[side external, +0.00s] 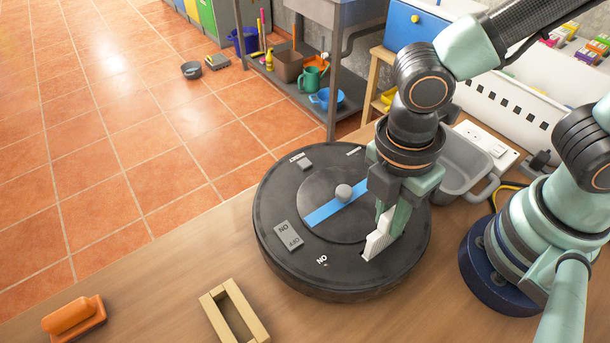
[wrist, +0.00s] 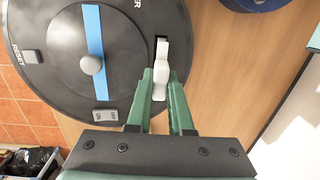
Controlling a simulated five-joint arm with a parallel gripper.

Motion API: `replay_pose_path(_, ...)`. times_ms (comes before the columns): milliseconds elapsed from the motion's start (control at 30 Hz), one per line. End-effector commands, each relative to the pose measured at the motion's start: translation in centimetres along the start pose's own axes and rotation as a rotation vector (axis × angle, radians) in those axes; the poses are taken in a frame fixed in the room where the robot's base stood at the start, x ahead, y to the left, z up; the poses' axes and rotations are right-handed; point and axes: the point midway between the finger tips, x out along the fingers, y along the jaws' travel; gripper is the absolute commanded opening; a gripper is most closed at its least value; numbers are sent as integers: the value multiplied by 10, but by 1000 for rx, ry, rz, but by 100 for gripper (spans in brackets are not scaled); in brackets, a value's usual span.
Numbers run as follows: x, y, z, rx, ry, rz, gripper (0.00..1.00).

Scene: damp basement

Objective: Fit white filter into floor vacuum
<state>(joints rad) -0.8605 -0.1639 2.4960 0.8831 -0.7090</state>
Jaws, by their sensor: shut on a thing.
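The floor vacuum (side external: 290,262) is a round black disc lying flat on the wooden bench, with a blue strip, a round knob and a grey ON/OFF switch on top. My gripper (side external: 390,224) is over its right side, shut on the white filter (side external: 378,241). In the wrist view the filter (wrist: 161,58) stands between the green fingers of my gripper (wrist: 160,78), over a dark slot (wrist: 158,40) in the vacuum's top (wrist: 120,65). The filter's lower end is at the slot; how deep it sits, I cannot tell. In the side view my fingers hide part of the filter.
A small wooden frame (side external: 234,312) and an orange block-like tool (side external: 73,317) lie at the bench's front left. A grey bin (side external: 466,168) and a white socket strip (side external: 486,143) are close behind my gripper on the right. The bench front right of the frame is clear.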

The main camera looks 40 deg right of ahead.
Motion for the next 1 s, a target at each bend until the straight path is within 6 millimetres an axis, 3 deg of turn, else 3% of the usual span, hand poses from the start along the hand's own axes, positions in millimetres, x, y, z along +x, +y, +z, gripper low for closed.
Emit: replay_pose_path(1000,23,1,-1,0,0,0,0)
